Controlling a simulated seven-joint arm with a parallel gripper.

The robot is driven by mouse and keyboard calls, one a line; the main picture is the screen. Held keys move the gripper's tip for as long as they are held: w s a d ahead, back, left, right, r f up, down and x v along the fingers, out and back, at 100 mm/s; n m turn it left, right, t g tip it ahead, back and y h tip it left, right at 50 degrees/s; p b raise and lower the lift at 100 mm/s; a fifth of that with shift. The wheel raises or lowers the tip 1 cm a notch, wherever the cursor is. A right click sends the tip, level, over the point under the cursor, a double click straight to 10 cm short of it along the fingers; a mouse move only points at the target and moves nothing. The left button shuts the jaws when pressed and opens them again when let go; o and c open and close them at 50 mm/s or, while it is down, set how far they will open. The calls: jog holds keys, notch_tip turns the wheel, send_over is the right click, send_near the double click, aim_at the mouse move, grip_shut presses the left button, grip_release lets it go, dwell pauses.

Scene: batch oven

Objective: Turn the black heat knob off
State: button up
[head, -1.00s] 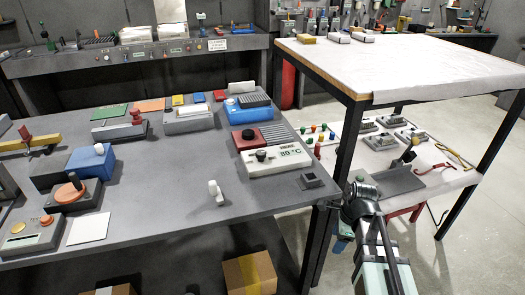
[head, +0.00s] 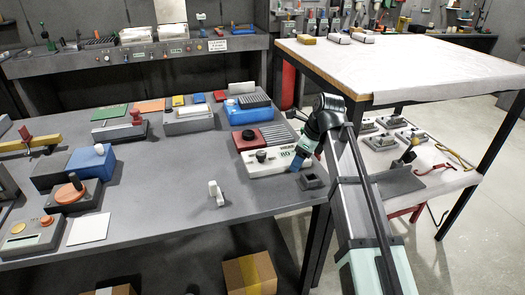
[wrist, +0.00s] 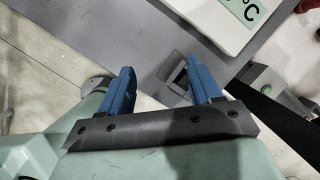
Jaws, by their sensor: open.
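The white heater box (head: 256,170) stands near the right edge of the grey table in the head view, with a display reading 80. The black knob (head: 261,156) sits on its top, left of the display. My gripper (head: 297,163) is at the right end of the box, partly hidden by my arm. In the wrist view my gripper (wrist: 163,82) shows two blue fingers, open, with nothing held. The white box (wrist: 205,22) shows at the top with part of its display (wrist: 245,8); the black knob is out of that view.
A small grey block (head: 312,180) sits on the table corner beside the white box. A red box with another black knob (head: 248,134) stands just behind. A white switch-like piece (head: 215,192) stands left. The table front is mostly clear.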

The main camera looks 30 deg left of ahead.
send_near(261, 153)
jog(key=d+r, duration=0.3)
jog(key=r, duration=0.1)
jog(key=shift+y, duration=0.5)
jog(key=x, duration=1.3)
jog(key=shift+a+f, duration=0.1)
jog(key=shift+a, duration=0.15)
jog(key=shift+c, duration=0.3)
jog(key=c, duration=1)
